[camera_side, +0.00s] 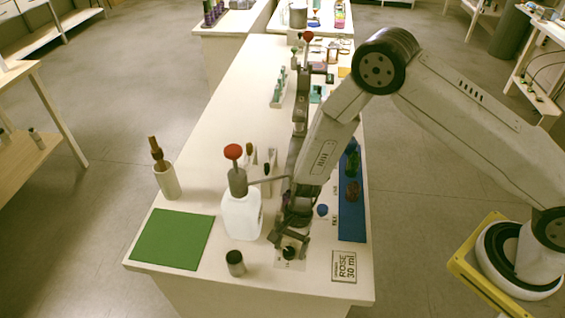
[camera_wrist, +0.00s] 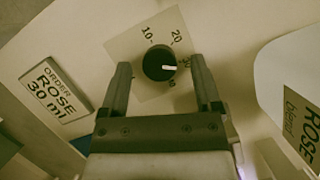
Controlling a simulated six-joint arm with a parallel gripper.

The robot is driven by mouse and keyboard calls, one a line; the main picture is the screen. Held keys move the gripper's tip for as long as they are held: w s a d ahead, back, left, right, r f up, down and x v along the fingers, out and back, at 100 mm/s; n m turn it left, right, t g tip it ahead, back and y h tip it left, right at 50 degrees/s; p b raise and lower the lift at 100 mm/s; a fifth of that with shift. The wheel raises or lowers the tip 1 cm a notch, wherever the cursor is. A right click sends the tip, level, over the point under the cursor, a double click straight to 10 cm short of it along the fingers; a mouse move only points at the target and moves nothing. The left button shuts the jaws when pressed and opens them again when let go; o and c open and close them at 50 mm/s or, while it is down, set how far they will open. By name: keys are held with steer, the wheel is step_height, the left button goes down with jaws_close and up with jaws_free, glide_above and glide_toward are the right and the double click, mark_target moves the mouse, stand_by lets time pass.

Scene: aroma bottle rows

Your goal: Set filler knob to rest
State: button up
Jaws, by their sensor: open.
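The filler knob (camera_wrist: 159,63) is a round black dial with a white pointer, on a pale square plate (camera_wrist: 128,48) marked 10 and 20, with more marks partly covered by a finger. The pointer aims right in the wrist view, roughly at the partly covered mark there. My gripper (camera_wrist: 160,66) is open, its two fingers on either side of the knob with gaps visible. In the side view the knob (camera_side: 289,252) sits at the table's front, just below my gripper (camera_side: 292,236). I cannot tell the finger height over the plate.
A white bottle (camera_side: 242,216) with a red-topped pump stands close left of my gripper. An order card (camera_side: 344,267) reads ROSE 30 ml. A dark cup (camera_side: 235,263), green mat (camera_side: 172,238), pale holder (camera_side: 168,183) and blue strip (camera_side: 351,224) are nearby.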

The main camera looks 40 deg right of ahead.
jaws_close()
steer(key=shift+n, duration=0.5)
steer(key=n, duration=0.2)
steer(key=n+g+h, duration=0.1)
steer(key=n, duration=0.2)
steer(key=shift+w+a+g+h, duration=0.2)
steer(key=shift+g+h, duration=0.1)
steer(key=n+h, duration=0.1)
steer(key=n, duration=0.2)
steer(key=n+g+h, duration=0.1)
steer(key=n, duration=0.1)
steer(key=shift+a+n, duration=0.15)
steer(key=shift+n, duration=0.25)
jaws_free()
